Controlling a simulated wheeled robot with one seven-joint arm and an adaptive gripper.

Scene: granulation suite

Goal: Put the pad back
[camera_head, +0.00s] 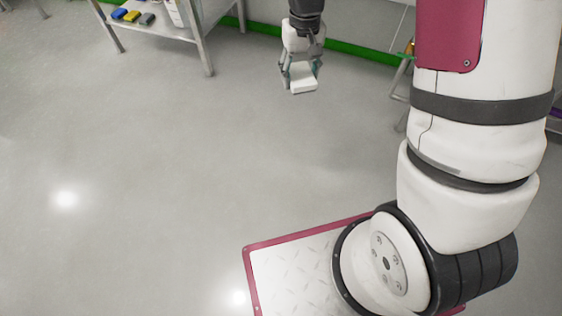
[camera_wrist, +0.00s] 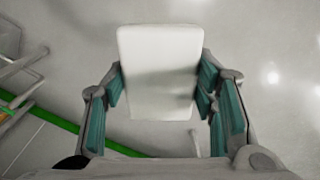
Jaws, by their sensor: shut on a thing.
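A white, rounded rectangular pad (camera_wrist: 159,62) is held in my gripper (camera_wrist: 160,85). In the wrist view the green-faced fingers close on its left and right sides, and its broad face fills the middle. In the head view my gripper (camera_head: 301,72) hangs at the top centre with the white pad (camera_head: 302,86) at its tips. The pad is in the air above the grey floor, clear of any surface. Where the pad belongs cannot be told from these frames.
A metal table (camera_head: 165,27) at the upper left bears a yellow block (camera_head: 131,16), a blue block (camera_head: 118,13), a dark grey block (camera_head: 147,19) and a white container (camera_head: 176,12). A green strip (camera_head: 348,48) runs along the wall base. The floor (camera_head: 150,170) between is clear.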

